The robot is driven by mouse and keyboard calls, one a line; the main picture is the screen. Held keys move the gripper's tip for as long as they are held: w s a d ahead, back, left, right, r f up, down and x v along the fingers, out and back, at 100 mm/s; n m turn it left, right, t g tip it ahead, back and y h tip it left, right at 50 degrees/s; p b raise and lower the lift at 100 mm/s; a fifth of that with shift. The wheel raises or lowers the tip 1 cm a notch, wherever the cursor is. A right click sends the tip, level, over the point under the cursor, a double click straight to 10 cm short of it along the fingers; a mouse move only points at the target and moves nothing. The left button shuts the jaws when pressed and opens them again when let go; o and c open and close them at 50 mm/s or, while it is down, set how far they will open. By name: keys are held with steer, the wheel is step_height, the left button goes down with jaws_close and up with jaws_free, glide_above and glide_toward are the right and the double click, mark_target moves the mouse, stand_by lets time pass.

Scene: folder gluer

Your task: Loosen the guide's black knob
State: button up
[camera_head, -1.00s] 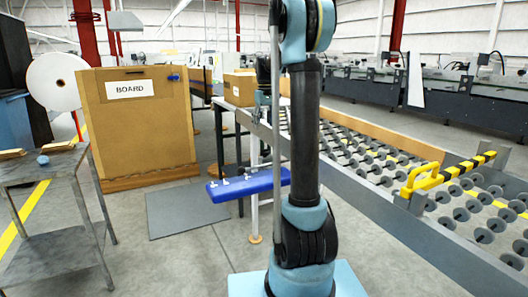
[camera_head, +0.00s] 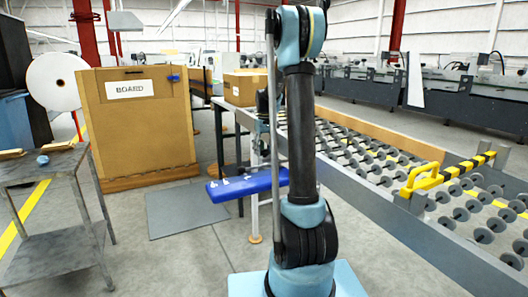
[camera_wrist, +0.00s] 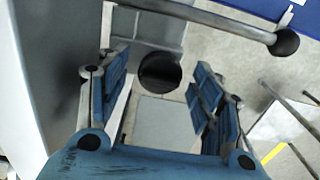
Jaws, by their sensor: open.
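In the wrist view a round black knob (camera_wrist: 160,73) shows between the two blue-padded fingers of my gripper (camera_wrist: 161,82). The fingers are open, with a visible gap on each side of the knob. Whether the knob lies at fingertip depth or farther off, I cannot tell. A grey metal bar and plate, apparently part of the guide (camera_wrist: 152,37), lie behind and above it. A rod with a second black round end (camera_wrist: 285,42) runs across the top to the right. In the head view I cannot clearly make out the knob or my gripper near my arm.
A blue tray (camera_head: 235,188) with small white pieces sits beside the roller conveyor (camera_head: 350,150). A yellow handle (camera_head: 420,180) stands on the conveyor's right part. A grey cart (camera_head: 45,225) and a cardboard BOARD bin (camera_head: 135,135) stand left. The floor between is open.

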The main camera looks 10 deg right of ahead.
steer(key=c, duration=1.1)
steer(key=shift+a, duration=0.15)
